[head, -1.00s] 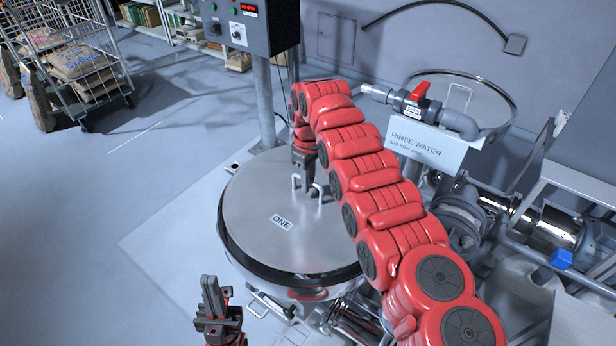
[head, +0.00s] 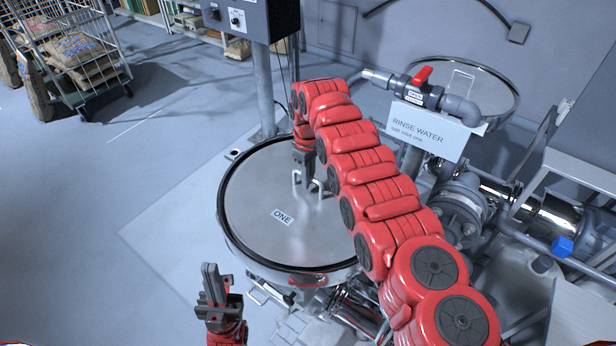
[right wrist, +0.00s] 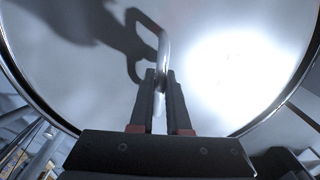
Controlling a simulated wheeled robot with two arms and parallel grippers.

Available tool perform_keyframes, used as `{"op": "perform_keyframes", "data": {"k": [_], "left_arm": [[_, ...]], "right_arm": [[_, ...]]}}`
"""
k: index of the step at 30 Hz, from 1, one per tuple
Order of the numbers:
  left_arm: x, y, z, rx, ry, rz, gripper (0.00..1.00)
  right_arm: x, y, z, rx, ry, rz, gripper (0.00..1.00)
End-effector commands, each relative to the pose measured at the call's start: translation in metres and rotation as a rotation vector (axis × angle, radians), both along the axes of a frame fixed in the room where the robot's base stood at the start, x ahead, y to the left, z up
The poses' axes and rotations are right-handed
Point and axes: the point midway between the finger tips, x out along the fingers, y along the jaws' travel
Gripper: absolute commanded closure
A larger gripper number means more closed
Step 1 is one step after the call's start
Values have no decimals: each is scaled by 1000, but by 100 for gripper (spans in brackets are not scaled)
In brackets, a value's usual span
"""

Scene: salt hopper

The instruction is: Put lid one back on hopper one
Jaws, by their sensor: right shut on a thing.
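Lid one (head: 270,225), a round grey metal disc marked ONE, lies on top of hopper one (head: 285,277). A dark ring shows around the lid's edge, and the lid looks level with the rim. My right gripper (head: 307,186) reaches down from above and is shut on the lid's handle, a bent metal bar. The right wrist view shows the handle (right wrist: 163,62) between the two fingers (right wrist: 160,95). My arm hides part of the lid's right side. My left gripper (head: 216,290) points up in front of the hopper, apart from it; its finger gap is unclear.
A rinse water pipe with a red valve handle (head: 422,76) and a white sign (head: 428,130) stand right of the hopper, before another round lid (head: 470,85). A control box post (head: 264,90) stands behind. Floor at left is clear up to a cart of sacks (head: 75,60).

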Motion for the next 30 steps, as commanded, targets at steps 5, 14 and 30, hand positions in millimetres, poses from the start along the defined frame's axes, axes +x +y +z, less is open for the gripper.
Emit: {"op": "perform_keyframes", "data": {"k": [5, 14, 30], "left_arm": [[0, 0, -4, 0, 0, 0, 100], [0, 0, -4, 0, 0, 0, 100], [0, 0, 1, 0, 0, 0, 100]], "right_arm": [[1, 0, -3, 0, -3, 0, 100], [0, 0, -4, 1, -2, 0, 50], [1, 0, 15, 1, -4, -1, 50]]}}
